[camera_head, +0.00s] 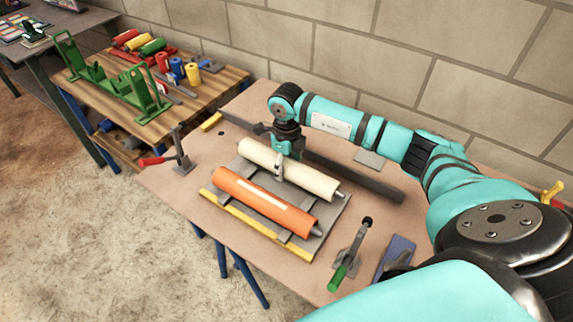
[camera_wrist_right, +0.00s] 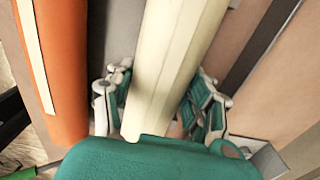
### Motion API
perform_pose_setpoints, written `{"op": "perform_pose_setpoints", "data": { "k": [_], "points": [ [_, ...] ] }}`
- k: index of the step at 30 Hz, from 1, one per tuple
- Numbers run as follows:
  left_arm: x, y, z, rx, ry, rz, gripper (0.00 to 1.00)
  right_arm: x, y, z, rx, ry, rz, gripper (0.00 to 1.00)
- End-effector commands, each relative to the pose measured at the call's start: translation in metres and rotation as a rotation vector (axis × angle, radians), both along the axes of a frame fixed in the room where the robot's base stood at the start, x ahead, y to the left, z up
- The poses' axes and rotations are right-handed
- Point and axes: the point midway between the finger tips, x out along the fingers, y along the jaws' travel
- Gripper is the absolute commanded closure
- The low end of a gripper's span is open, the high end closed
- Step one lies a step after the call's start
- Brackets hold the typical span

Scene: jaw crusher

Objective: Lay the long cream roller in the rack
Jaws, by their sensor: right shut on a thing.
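The long cream roller (camera_head: 312,180) lies lengthwise beside the orange roller (camera_head: 262,203), on its wall side and roughly parallel to it. The orange roller lies across the grey rack (camera_head: 330,218) with its yellow front edge. My right gripper (camera_head: 279,163) is shut around the middle of the cream roller from the wall side. In the right wrist view the cream roller (camera_wrist_right: 178,45) passes between the teal fingers. I cannot tell whether the cream roller touches the rack or hangs just above it. My left gripper is not in view.
A long dark bar (camera_head: 355,178) lies behind the roller. A red-handled clamp (camera_head: 181,158) stands at left and a green-handled clamp (camera_head: 350,258) at front right. Another bench (camera_head: 150,112) at upper left holds a green frame (camera_head: 118,88) and several small coloured cylinders.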

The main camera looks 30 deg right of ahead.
Motion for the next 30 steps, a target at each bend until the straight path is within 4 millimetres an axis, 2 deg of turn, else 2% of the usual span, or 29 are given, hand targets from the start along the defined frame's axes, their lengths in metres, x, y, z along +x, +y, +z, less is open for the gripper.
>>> {"op": "perform_pose_setpoints", "data": {
  "k": [23,24,29,30],
  "points": [
    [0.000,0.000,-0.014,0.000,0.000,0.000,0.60,0.001,0.000,-0.016,0.001,-0.004,-0.001,1.00],
    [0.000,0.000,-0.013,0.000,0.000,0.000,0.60,0.001,0.000,-0.014,0.001,-0.004,-0.001,0.42],
    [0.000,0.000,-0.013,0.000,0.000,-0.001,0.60,0.001,0.000,-0.015,0.000,-0.002,0.000,0.21],
    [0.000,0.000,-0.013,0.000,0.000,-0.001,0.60,0.001,0.000,-0.015,0.000,-0.002,0.000,0.20]
  ]
}}
